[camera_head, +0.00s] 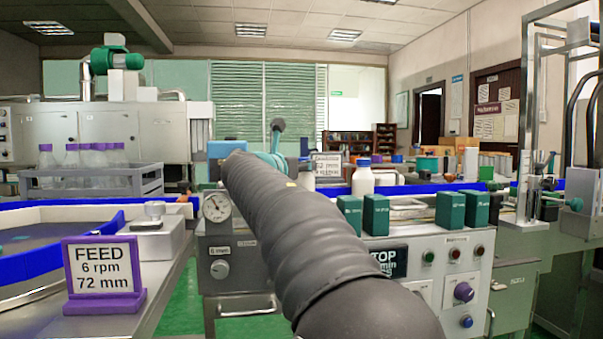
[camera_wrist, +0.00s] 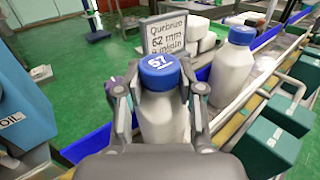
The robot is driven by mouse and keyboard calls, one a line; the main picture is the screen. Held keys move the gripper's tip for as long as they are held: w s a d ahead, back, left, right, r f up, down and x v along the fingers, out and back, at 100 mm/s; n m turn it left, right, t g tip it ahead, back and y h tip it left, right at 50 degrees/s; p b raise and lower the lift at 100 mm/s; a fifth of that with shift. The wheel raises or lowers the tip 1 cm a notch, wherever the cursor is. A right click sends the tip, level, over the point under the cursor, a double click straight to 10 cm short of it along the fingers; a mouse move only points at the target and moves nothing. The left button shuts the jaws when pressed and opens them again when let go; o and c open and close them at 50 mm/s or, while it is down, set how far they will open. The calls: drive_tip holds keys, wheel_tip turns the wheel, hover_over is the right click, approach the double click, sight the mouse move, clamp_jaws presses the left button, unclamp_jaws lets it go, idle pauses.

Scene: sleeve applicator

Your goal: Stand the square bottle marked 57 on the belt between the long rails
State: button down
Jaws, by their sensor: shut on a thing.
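The bottle marked 57 (camera_wrist: 160,115) is pale grey-white with a blue cap that carries a white "57". In the wrist view my gripper (camera_wrist: 160,90) is shut around it just below the cap, one finger on each side. The bottle looks about upright in the jaws. Its base is hidden by my gripper, so I cannot tell whether it touches anything. The blue rail (camera_wrist: 88,143) shows at the lower left and runs on behind the bottle to the right. In the head view my arm hides the gripper and the held bottle.
A second blue-capped bottle (camera_wrist: 232,70) stands to the right; a capped white bottle also shows in the head view (camera_head: 363,181). Green boxes (camera_wrist: 267,148) line the near right side. A sign (camera_wrist: 166,33) stands behind the held bottle. A blue machine (camera_wrist: 25,105) is at left.

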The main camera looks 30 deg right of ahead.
drive_tip(key=shift+f, duration=0.15)
drive_tip(key=c, duration=0.7)
unclamp_jaws()
drive_tip(key=shift+f, duration=0.1)
drive_tip(key=shift+s+a, duration=0.15)
drive_tip(key=v, duration=1.1)
drive_tip(key=shift+s+a, duration=0.15)
drive_tip(key=shift+a, duration=0.15)
